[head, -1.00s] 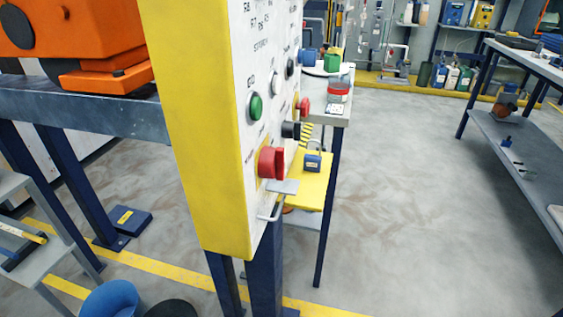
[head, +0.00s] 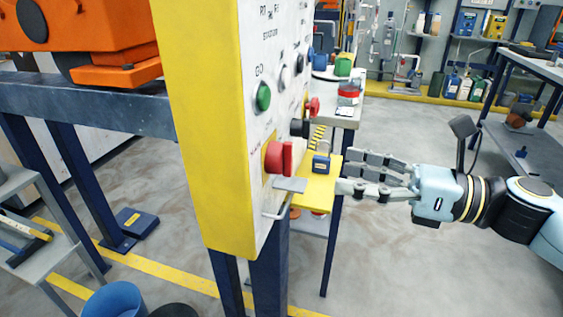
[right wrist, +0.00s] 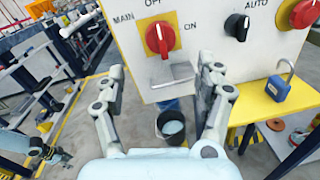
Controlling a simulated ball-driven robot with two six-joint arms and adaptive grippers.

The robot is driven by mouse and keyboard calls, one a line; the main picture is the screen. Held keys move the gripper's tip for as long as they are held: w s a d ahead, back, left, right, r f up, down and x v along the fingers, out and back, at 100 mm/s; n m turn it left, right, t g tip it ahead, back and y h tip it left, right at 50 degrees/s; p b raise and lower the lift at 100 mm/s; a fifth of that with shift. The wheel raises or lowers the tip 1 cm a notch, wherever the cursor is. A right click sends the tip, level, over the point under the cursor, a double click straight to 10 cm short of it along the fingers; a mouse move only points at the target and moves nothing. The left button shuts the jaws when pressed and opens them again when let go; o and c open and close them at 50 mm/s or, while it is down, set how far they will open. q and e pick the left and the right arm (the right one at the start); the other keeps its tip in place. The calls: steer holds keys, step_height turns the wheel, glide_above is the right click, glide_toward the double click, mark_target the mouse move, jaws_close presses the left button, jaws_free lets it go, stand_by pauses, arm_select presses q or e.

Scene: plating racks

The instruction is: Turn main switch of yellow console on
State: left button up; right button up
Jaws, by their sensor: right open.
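The yellow console (head: 208,120) stands in the middle of the head view, its white face turned right. Its main switch (head: 277,158) is a red rotary knob low on that face. In the right wrist view the main switch (right wrist: 160,38) sits between the labels MAIN and ON, under a partly cut-off OFF label. Its grip bar stands about upright, in line with OFF. My right gripper (head: 346,172) is open and empty, apart from the console, to the right of the switch. In the wrist view its fingers (right wrist: 162,68) frame the area just below the knob.
A grey plate (right wrist: 168,75) juts out below the main switch. A black knob (right wrist: 237,27) and another red knob (right wrist: 304,13) sit beside it. A bucket (right wrist: 172,126) stands below.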

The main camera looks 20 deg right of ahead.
mark_target(292, 160)
steer(key=p+x, duration=0.1)
steer(key=x, duration=0.8)
steer(key=shift+w+r+p, duration=0.1)
steer(key=shift+w+p, duration=0.05)
steer(key=shift+p, duration=0.2)
steer(key=shift+w+a, duration=0.3)
steer(key=shift+a, duration=0.1)
arm_select(q)
steer(key=shift+w+a+r, duration=0.1)
steer(key=shift+w+r, duration=0.15)
steer(key=shift+r, duration=0.25)
steer(key=shift+w+a+r, duration=0.1)
steer(key=shift+w+r, duration=0.1)
steer(key=shift+r, duration=0.25)
arm_select(e)
steer(key=c, duration=1.2)
steer(key=shift+o, duration=0.2)
